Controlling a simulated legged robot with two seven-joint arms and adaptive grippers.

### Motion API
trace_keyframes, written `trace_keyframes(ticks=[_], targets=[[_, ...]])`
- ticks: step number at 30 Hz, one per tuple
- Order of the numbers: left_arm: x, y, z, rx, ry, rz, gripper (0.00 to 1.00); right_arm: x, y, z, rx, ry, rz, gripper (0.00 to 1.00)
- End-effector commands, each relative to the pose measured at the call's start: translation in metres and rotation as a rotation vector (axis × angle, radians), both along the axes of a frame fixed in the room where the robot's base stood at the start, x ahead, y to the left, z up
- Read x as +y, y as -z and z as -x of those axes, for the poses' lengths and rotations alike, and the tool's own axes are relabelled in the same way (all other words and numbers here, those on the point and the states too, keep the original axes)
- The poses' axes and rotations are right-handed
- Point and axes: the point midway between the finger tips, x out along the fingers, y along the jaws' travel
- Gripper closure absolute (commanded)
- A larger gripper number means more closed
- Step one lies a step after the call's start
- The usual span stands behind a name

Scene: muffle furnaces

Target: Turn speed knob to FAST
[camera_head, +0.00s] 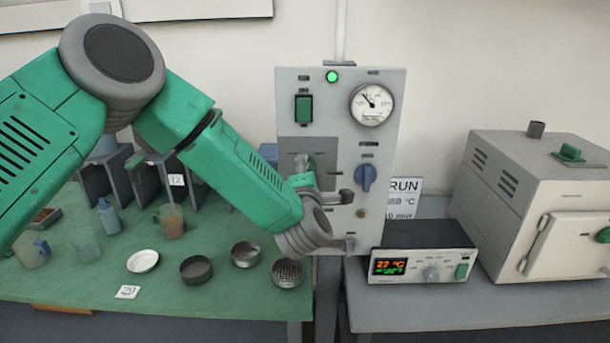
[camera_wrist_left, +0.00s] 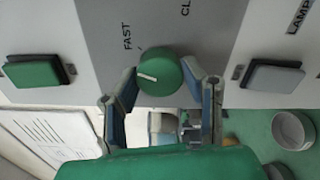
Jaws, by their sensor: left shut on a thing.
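The green round knob (camera_wrist_left: 165,72) with a white pointer mark is on a dark grey strip of a panel in the left wrist view. Its pointer faces the picture's left. The word FAST (camera_wrist_left: 127,37) is printed beside it, above and left in the picture, with a small tick between. My left gripper (camera_wrist_left: 162,78) has a finger on each side of the knob and is shut on it. In the head view my left arm reaches to the upright grey control panel (camera_head: 390,110), and its wrist hides part of the panel's lower left. My right gripper is out of view.
The panel carries a green switch (camera_head: 303,109), a gauge (camera_head: 371,104) and a blue knob (camera_head: 366,178). A controller box (camera_head: 423,265) and a furnace (camera_head: 540,200) stand to the right. Bowls (camera_head: 245,253) and cups lie on the green table (camera_head: 80,285) below my arm.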

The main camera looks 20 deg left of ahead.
Motion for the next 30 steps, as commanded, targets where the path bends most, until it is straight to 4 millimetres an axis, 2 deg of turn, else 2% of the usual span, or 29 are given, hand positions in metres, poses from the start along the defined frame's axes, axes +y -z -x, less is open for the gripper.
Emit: trace_keyframes(ticks=[6, 15, 30], targets=[[-0.0026, 0.003, 0.0009, 0.058, 0.006, -0.18, 0.91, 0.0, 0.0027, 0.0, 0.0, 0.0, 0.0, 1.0], [-0.0029, 0.0048, 0.0011, 0.111, 0.008, -0.353, 0.91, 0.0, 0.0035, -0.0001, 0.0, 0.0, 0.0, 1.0], [-0.0031, 0.0071, 0.0016, 0.139, 0.01, -0.434, 0.91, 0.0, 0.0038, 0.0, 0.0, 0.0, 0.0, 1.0]])
